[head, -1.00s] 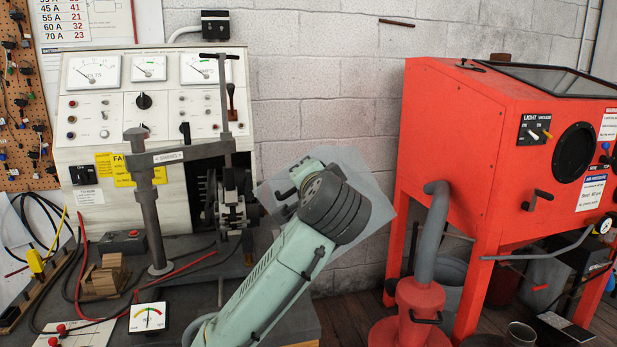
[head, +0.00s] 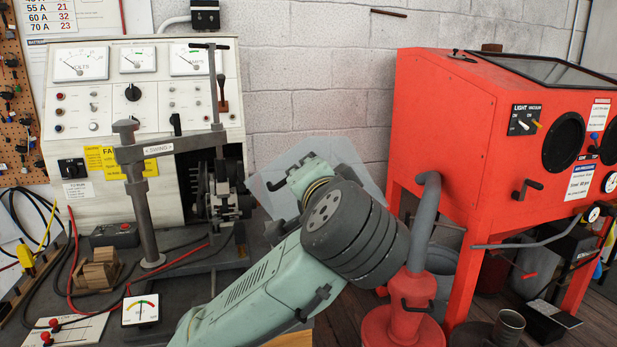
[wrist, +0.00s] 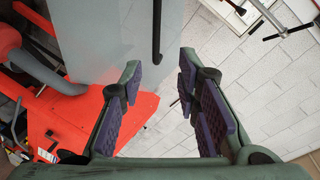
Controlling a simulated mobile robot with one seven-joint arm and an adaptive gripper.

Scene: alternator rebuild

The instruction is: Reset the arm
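My arm rises from the bottom of the head view, with its dark ringed joint in front of the wall between the test bench and the red cabinet. My gripper is not clearly shown in the head view; the arm's joint hides most of what lies beyond it. In the wrist view, my gripper (wrist: 160,95) is open, its two purple-padded fingers wide apart. Nothing is between the pads. Behind the fingers are a grey panel, the white block wall and part of a red machine.
The test bench (head: 145,95) with gauges stands at left, with a clamp post (head: 143,205) before it. A small meter (head: 140,310), wooden block (head: 97,271) and cables lie on the bench top. The red cabinet (head: 440,130) and red canister (head: 405,322) stand at right.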

